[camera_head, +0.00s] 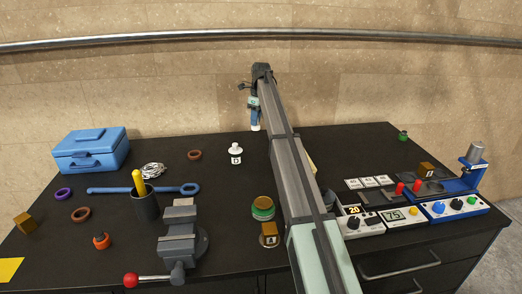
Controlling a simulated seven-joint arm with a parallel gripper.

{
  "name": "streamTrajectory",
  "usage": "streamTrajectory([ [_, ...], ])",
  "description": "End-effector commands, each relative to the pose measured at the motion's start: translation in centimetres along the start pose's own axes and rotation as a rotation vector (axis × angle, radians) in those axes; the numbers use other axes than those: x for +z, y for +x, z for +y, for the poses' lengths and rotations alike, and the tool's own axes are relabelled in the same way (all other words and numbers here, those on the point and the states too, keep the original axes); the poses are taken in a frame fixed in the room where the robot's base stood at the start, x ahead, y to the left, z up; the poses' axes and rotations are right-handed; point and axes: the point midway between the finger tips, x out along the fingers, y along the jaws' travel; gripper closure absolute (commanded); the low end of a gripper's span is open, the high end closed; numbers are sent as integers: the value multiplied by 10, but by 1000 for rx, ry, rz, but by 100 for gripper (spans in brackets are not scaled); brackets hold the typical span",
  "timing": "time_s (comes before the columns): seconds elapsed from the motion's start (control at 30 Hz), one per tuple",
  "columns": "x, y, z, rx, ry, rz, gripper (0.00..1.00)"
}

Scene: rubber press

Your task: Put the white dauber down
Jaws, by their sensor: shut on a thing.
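My gripper (254,118) hangs at the end of my arm near the back edge of the table, close to the wall. It is small in the view and shut on a pale, whitish piece (255,127), probably the white dauber. Most of its shape is hidden by the fingers. I cannot tell whether its lower end touches the table. A white knob-topped object (235,148) with a small label block in front stands on the table, a little left of and nearer than my gripper.
The black table (205,205) is clear around the white knob-topped object. A brown ring (194,155), coiled wire (153,170) and blue wrench (115,190) lie left. A vise (180,232) and green-topped round stack (263,208) stand in front. Blue press (465,178) and control boxes are right.

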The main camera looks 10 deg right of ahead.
Motion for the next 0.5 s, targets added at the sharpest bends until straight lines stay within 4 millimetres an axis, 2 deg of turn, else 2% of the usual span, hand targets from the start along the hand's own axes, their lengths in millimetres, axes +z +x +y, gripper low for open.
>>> streamTrajectory([
  [0.1, -13, -2, -11, -2, 14, 0, 100],
  [0.27, -19, 6, -15, -2, 20, 0, 100],
  [0.5, -24, 41, -14, -1, 20, 1, 100],
])
